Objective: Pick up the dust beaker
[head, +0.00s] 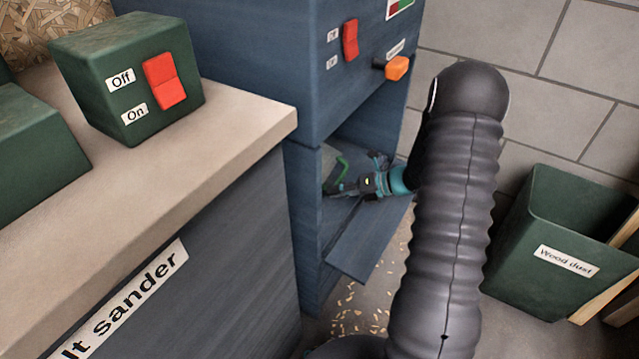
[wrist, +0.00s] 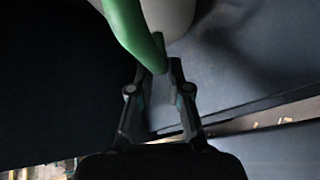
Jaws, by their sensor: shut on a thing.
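The dust beaker shows in the wrist view as a pale rounded body (wrist: 170,15) with a curved green handle (wrist: 127,24). My gripper (wrist: 160,70) is shut on the lower end of that handle. In the head view the green handle (head: 342,163) shows inside the open lower compartment of the blue cabinet (head: 250,50). My gripper (head: 340,188) reaches into that compartment from the right. The beaker's body is mostly hidden in the head view, and I cannot tell whether it is clear of the compartment floor.
The compartment's flap (head: 365,245) hangs open below my wrist. A bench (head: 220,125) with green switch boxes (head: 125,75) stands at the left. A green "Wood dust" bin (head: 540,285) stands on the floor at the right. Wood shavings (head: 355,310) lie on the floor between.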

